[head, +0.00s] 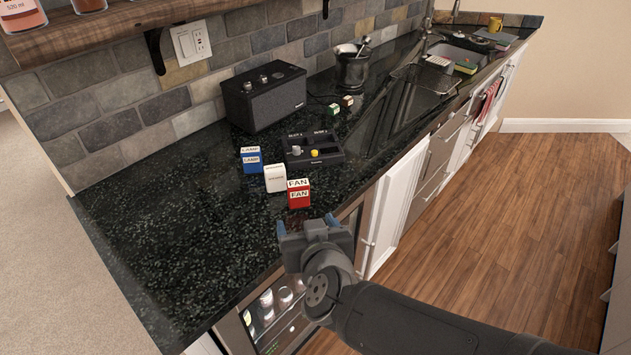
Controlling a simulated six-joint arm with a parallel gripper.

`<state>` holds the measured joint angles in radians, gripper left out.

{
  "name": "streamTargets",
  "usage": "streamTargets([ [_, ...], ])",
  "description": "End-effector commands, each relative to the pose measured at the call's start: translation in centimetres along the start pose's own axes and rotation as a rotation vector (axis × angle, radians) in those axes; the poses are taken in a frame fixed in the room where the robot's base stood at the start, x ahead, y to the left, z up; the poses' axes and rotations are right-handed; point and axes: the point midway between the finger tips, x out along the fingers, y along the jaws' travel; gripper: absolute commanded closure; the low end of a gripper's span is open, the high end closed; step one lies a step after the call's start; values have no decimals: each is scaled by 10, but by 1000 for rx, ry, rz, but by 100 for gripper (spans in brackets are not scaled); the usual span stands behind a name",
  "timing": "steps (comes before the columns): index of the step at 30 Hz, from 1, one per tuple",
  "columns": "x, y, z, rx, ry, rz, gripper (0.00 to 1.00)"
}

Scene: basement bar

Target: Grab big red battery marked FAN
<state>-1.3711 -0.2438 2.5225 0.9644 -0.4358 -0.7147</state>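The big red battery marked FAN (299,198) stands upright on the dark granite counter (190,215), near its front edge. It has a white top, and FAN shows on both the top and the front. My gripper (308,225) is just below it in the picture, by the counter's front edge. Its two blue-tipped fingers are spread apart with nothing seen between them, so it is open. The gripper looks apart from the battery; the exact gap is hard to tell.
A white block (275,179) stands close behind the red battery, to its left. A blue battery marked LAMP (251,162) is farther back. A black charger-like tray (325,158) and a black speaker (263,97) stand behind. The counter to the left is clear.

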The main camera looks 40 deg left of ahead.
Motion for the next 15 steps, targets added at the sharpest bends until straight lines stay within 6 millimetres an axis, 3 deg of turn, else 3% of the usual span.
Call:
streamTargets([
  [9, 62, -83, -62, 29, -216, -284, 25],
  [15, 94, -103, -90, 9, -434, -370, 25],
])
